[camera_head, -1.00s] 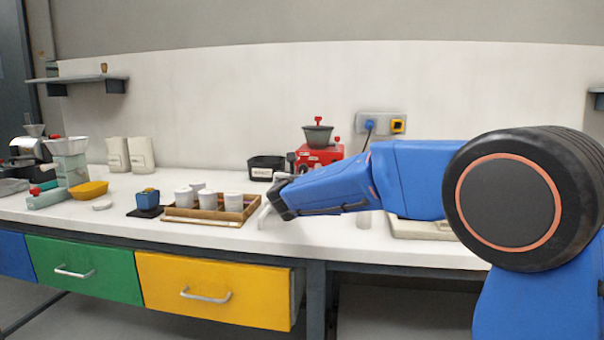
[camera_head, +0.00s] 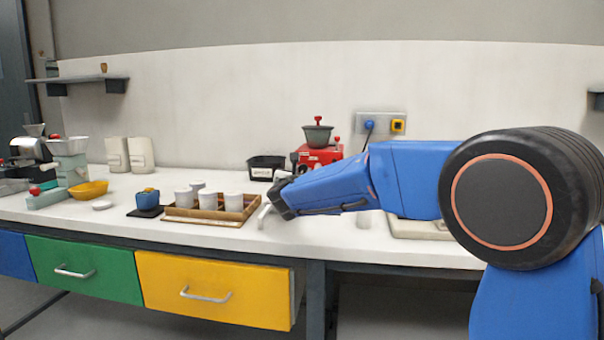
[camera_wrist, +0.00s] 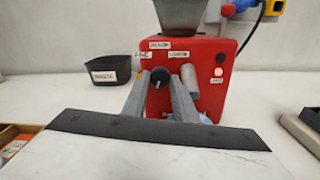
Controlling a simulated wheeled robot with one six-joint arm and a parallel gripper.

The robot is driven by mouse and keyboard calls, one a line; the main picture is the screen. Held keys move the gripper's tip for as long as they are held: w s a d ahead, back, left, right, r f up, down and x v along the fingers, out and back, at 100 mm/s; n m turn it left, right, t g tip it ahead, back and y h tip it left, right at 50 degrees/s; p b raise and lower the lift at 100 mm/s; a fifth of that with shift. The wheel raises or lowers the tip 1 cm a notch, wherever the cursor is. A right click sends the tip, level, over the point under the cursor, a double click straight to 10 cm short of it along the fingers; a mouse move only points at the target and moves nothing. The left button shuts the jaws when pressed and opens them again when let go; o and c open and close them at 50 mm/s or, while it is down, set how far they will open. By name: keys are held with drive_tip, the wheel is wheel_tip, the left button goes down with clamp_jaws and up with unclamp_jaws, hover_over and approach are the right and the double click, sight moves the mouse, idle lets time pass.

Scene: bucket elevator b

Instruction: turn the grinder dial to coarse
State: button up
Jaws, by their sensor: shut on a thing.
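The red grinder (camera_head: 322,153) stands at the back of the counter, and it fills the middle of the wrist view (camera_wrist: 211,57). Its dark dial (camera_wrist: 159,77) is on the front face, with small labels around its upper side that are too blurred to read surely. My gripper (camera_wrist: 161,86) is shut on the dial, with one grey finger on each side. The fingers hide part of the dial, so its exact setting cannot be told. In the head view my gripper (camera_head: 266,210) shows only partly, and my arm hides the lower grinder.
A black labelled bin (camera_head: 266,167) stands left of the grinder. A wooden tray (camera_head: 210,216) with white cups is nearer the front edge. A grey-topped object (camera_wrist: 304,132) is to the right. A wall socket (camera_head: 381,124) with a blue plug is behind.

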drive_tip(key=m, duration=1.1)
drive_tip(key=shift+m, duration=0.4)
drive_tip(key=m, duration=0.4)
drive_tip(key=shift+a+m+h, duration=0.1)
drive_tip(key=shift+m+h, duration=0.3)
drive_tip(key=shift+m, duration=2.1)
drive_tip(key=o, duration=0.8)
drive_tip(key=shift+c, duration=0.2)
drive_tip(key=shift+s, duration=0.1)
